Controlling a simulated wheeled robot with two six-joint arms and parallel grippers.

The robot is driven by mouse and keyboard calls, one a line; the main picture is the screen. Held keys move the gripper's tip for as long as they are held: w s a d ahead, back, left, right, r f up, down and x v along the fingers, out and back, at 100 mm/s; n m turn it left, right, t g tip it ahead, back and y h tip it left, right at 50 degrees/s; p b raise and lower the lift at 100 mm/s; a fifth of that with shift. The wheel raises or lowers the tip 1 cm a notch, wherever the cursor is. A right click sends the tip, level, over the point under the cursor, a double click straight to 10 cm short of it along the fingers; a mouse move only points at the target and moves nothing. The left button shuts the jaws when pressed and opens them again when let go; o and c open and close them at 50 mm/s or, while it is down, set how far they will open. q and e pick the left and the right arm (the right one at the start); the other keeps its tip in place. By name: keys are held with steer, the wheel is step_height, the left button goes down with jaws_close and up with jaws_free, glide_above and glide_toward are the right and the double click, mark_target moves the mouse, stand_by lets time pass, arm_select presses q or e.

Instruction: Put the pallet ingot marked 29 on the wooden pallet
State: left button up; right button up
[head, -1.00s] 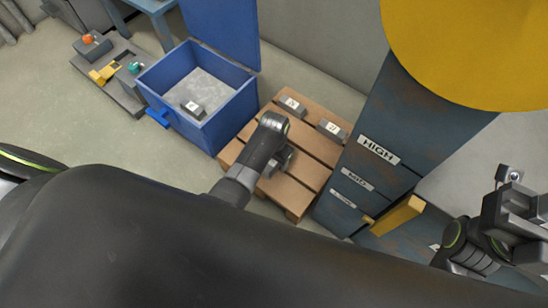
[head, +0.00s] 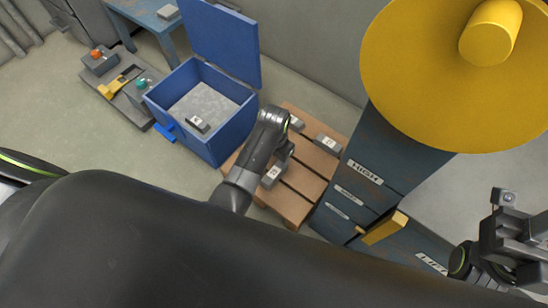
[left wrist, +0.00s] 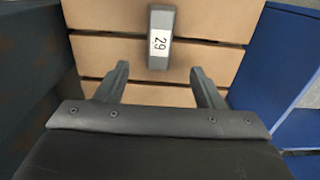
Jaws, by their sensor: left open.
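The grey ingot marked 29 (left wrist: 159,40) lies on the slats of the wooden pallet (left wrist: 95,50) in the left wrist view, label up. In the head view the pallet (head: 305,185) stands right of the blue chest, and a labelled ingot (head: 272,176) on its near part sits beside my left gripper (head: 284,160). My left gripper is open and empty over the pallet; in the left wrist view its fingertips (left wrist: 158,70) are apart, with the ingot's near end between them in the picture. My right gripper (head: 515,245) is at the right edge; its jaws are unclear.
Two other ingots (head: 327,144) (head: 296,123) lie on the pallet's far part. The open blue chest (head: 215,145) holds another ingot (head: 197,123). A blue-grey cabinet (head: 370,170) with a yellow wheel (head: 420,80) stands close right of the pallet. A control pedestal (head: 130,105) is at left.

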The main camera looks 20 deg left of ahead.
arm_select(q)
steer(key=shift+r, duration=0.55)
